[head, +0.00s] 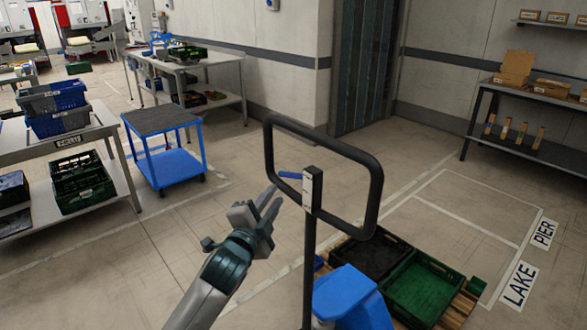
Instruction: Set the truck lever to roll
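The truck's black loop handle (376,190) stands upright on a dark post in the middle of the head view. A small blue lever (289,175) sticks out to the left from the pale marked plate (312,188) on the post, inside the loop. My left gripper (275,196) is just below and left of the lever, its fingers pointing up toward it. A small gap seems to separate the fingertips from the lever. The fingers lie close together, and I cannot tell whether they are parted. My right gripper is not in view.
The truck's blue body (350,300) is below the handle, beside a wooden pallet (462,308) with a black crate (370,252) and a green crate (422,284). A blue cart (168,163) stands at the left. Marked floor by the LAKE sign (519,284) is clear.

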